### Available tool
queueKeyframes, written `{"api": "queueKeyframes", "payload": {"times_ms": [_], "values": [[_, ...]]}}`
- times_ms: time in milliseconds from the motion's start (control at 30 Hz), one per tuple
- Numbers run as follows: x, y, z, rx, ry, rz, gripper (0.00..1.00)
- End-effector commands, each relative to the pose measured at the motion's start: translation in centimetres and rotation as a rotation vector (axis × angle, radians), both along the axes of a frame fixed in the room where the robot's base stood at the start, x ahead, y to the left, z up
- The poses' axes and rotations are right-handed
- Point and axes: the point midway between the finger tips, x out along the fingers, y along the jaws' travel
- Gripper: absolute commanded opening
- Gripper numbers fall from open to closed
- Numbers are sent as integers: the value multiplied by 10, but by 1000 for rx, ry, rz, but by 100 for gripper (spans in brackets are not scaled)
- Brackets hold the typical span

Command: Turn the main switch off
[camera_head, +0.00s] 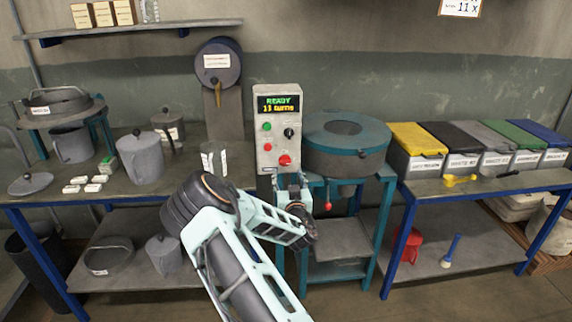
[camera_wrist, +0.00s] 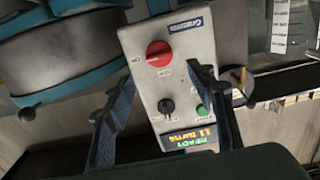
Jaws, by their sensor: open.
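A grey control box (camera_head: 278,110) stands upright at the middle, its lit display (camera_head: 279,104) reading READY and 11 turns. A red rotary switch (camera_head: 285,160) sits low on its face, below a black knob (camera_head: 289,132). The red switch (camera_wrist: 158,53) also shows in the wrist view, its grip bar lying roughly across the picture. My gripper (camera_wrist: 160,74) is open and empty, its fingers spread in front of the panel on either side of the switch's line. I see no contact. In the head view, my gripper (camera_head: 292,182) is just below the box.
A green button (camera_head: 267,126) and a red button (camera_head: 268,147) are on the box's left side. A round teal-rimmed drum machine (camera_head: 345,132) with a red-ended lever (camera_head: 328,206) stands close on the right. A bench with pots (camera_head: 143,158) is left; lidded bins (camera_head: 417,140) are right.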

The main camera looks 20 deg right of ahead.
Motion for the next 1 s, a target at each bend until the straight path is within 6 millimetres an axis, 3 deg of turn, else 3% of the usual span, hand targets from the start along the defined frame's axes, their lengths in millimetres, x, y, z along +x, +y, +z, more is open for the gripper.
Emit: {"api": "queueKeyframes", "payload": {"times_ms": [300,500,1000], "values": [[49,-14,0,-1,-1,1,51],[69,-21,0,-1,0,0,51],[80,-23,0,0,0,-1,51]]}}
